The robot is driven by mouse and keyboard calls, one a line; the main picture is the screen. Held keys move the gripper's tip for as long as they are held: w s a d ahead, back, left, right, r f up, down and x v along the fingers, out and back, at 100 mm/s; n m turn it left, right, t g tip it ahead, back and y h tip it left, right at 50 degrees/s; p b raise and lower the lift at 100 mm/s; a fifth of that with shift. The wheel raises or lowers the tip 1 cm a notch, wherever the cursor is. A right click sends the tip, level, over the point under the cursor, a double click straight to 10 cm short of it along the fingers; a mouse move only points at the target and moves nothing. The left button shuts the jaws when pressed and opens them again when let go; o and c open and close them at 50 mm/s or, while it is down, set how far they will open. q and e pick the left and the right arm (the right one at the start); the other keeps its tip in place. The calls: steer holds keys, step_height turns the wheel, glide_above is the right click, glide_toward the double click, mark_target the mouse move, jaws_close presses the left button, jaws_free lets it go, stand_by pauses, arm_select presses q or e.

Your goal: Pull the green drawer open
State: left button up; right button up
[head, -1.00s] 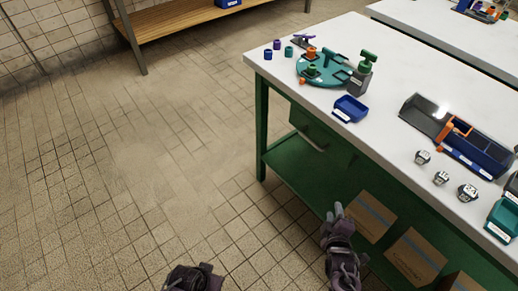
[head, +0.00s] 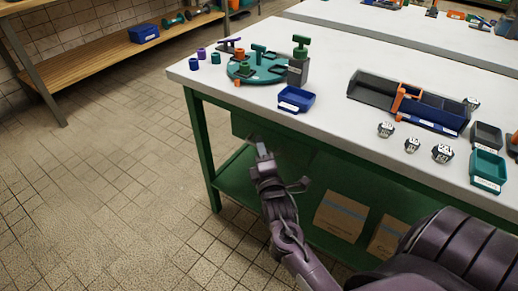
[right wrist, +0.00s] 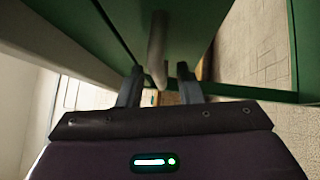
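The green drawer (head: 243,126) sits under the near left end of the white-topped table and looks shut. In the right wrist view its green front (right wrist: 190,30) fills the upper middle, with a pale bar handle (right wrist: 157,45) on it. My right gripper (head: 262,149) is at the drawer front and hides the handle in the head view. In the right wrist view its two fingers (right wrist: 160,92) are apart, one on each side of the handle. I cannot tell whether either finger touches it. My left gripper is out of view.
The table's green leg (head: 202,150) stands left of the drawer. A green lower shelf (head: 236,180) holds cardboard boxes (head: 340,216). A blue tray (head: 296,99) and a teal round fixture (head: 258,68) stand on the tabletop. The tiled floor at left is clear.

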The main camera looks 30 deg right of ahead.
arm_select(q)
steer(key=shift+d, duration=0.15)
arm_select(e)
steer(key=shift+w+d+r, duration=0.1)
steer(key=shift+w+d, duration=0.05)
steer(key=shift+w, duration=0.3)
steer(key=shift+c, duration=0.3)
jaws_close()
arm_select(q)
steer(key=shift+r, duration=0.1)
